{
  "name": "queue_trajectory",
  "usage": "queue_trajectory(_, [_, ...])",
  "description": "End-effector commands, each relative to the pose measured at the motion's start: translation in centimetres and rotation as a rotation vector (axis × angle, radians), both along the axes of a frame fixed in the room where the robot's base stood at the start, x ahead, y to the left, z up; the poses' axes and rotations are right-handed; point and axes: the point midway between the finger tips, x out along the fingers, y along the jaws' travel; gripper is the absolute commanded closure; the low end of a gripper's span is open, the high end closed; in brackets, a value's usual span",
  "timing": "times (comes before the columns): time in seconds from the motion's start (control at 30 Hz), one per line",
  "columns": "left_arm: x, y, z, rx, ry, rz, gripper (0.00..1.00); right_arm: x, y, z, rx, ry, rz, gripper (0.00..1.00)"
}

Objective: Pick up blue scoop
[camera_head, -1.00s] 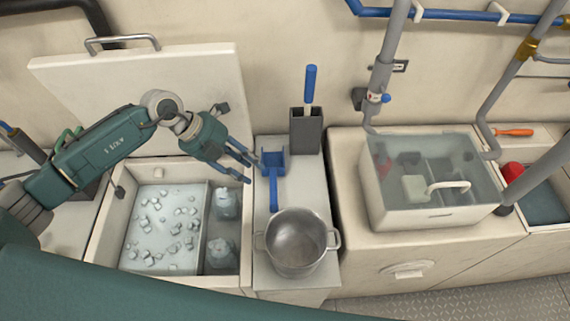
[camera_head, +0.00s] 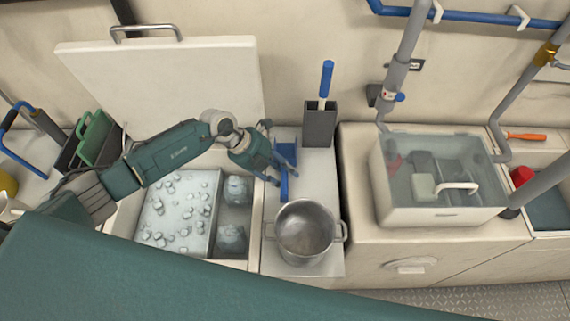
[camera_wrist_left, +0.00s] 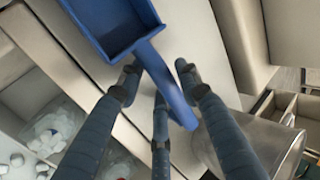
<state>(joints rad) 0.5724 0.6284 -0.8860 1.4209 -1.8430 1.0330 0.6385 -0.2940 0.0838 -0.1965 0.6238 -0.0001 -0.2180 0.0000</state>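The blue scoop (camera_head: 288,153) lies on the narrow light counter beside the ice bin, its square pan toward the wall and its handle toward the steel pot. My left gripper (camera_head: 279,176) is at the scoop's handle, coming from the left. In the left wrist view, the scoop's pan (camera_wrist_left: 112,22) is at the top and its handle runs down between my spread fingertips (camera_wrist_left: 160,80). The fingers look open around the handle, with a gap on the right side. My right gripper is not in view.
A steel pot (camera_head: 308,232) stands just in front of the scoop. A grey holder (camera_head: 320,124) with a blue-handled tool stands behind. The open ice bin (camera_head: 253,235) is to the left, its raised lid (camera_head: 160,85) behind my arm. A clear-topped box (camera_head: 440,214) sits to the right.

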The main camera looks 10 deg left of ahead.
Motion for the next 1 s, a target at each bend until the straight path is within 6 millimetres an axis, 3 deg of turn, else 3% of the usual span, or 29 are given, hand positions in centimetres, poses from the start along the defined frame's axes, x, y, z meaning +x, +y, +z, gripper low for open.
queue_trajectory(0.1, [0.0, 0.0, 0.0, 0.000, 0.000, 0.000, 0.68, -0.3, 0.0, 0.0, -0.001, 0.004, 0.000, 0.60])
queue_trajectory(0.27, [0.0, 0.0, 0.0, 0.000, 0.001, -0.001, 0.98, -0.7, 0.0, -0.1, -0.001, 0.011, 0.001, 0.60])
queue_trajectory(0.73, [0.0, 0.0, 0.5, -0.001, -0.001, -0.002, 0.98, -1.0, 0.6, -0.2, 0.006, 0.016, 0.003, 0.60])
queue_trajectory(1.0, [0.1, 0.0, 3.4, -0.001, -0.005, -0.004, 0.98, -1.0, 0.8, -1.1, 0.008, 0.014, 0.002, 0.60])
